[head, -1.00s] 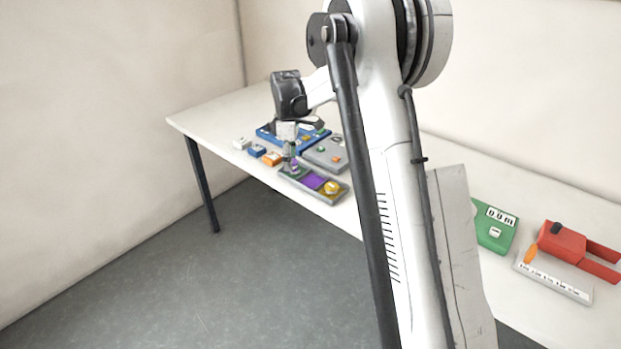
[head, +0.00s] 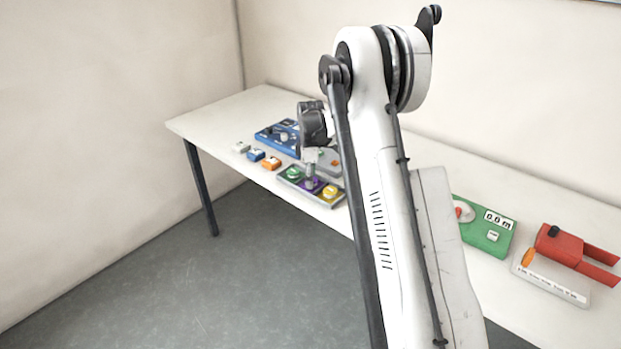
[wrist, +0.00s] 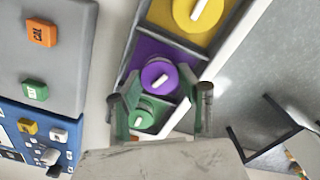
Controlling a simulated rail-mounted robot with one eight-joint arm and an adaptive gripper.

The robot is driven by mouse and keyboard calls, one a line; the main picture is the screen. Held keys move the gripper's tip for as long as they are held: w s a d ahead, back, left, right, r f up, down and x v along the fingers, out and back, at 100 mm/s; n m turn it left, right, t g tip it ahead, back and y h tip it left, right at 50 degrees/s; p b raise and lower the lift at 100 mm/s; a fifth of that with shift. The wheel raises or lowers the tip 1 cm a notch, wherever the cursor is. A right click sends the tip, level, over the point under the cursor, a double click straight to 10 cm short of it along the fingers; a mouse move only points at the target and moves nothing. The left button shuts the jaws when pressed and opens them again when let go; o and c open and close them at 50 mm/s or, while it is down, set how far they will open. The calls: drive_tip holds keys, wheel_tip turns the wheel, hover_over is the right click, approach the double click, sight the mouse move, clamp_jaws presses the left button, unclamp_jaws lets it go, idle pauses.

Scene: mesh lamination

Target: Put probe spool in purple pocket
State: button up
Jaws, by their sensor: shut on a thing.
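The tray (head: 338,205) has green, purple and yellow pockets in a row. A purple spool with a white bar on top, which I take for the probe spool (wrist: 160,77), is at the purple pocket (wrist: 141,48); it also shows below my gripper in the head view (head: 311,186). My gripper (head: 311,176) points down over that pocket, shut on the purple spool. In the wrist view its fingers stand on either side. I cannot tell whether the spool rests on the pocket floor.
A green spool (head: 292,174) and a yellow spool (head: 331,192) occupy the neighbouring pockets. A blue panel (head: 270,139) and a grey box (wrist: 50,60) stand behind the tray. Small white, blue and orange blocks (head: 271,163) lie left of it. The table edge is close in front.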

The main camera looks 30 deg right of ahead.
drive_tip(key=shift+f, duration=0.1)
drive_tip(key=o, duration=1)
